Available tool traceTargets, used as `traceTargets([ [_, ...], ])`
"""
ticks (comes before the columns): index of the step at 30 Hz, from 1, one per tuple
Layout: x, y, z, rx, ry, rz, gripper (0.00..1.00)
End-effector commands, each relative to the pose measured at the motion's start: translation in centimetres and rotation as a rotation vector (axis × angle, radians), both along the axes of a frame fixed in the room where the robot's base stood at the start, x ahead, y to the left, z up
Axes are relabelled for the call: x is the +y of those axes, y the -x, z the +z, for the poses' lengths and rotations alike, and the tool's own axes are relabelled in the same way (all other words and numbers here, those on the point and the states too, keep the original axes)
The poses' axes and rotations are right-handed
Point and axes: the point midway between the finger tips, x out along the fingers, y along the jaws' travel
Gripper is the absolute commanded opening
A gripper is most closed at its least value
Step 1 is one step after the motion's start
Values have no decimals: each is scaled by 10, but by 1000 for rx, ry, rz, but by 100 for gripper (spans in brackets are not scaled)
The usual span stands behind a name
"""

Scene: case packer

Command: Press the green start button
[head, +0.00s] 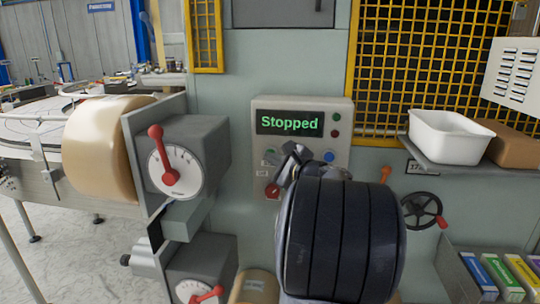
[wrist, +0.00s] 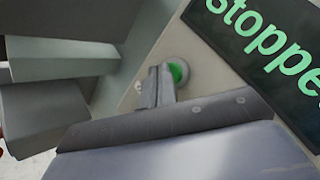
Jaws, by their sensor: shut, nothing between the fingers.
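The control panel (head: 262,141) faces me, and its display (head: 290,122) reads "Stopped" in green. The green start button (wrist: 179,72), in a pale ring, shows in the wrist view just right of my gripper's fingertips (wrist: 162,72), which partly cover it. I cannot tell whether the fingertips touch it. In the head view my gripper (head: 289,152) is in front of the lower middle of the panel, with its fingers shut and empty. The button (head: 269,155) is small there, left of the fingers.
On the panel are a blue button (head: 329,156), a red knob (head: 271,190) and small green and red lamps at right. A gray box with a red-lever dial (head: 178,168) juts out at left. A white bin (head: 448,137) stands on a shelf at right.

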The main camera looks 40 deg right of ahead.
Motion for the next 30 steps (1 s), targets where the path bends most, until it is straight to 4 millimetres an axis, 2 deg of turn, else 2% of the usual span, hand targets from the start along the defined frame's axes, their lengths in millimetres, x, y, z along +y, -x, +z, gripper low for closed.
traceTargets([
  [17, -2, -2, 0, 0, 0, 0, 0],
  [30, 11, 9, -1, 1, 1, -1, 0],
])
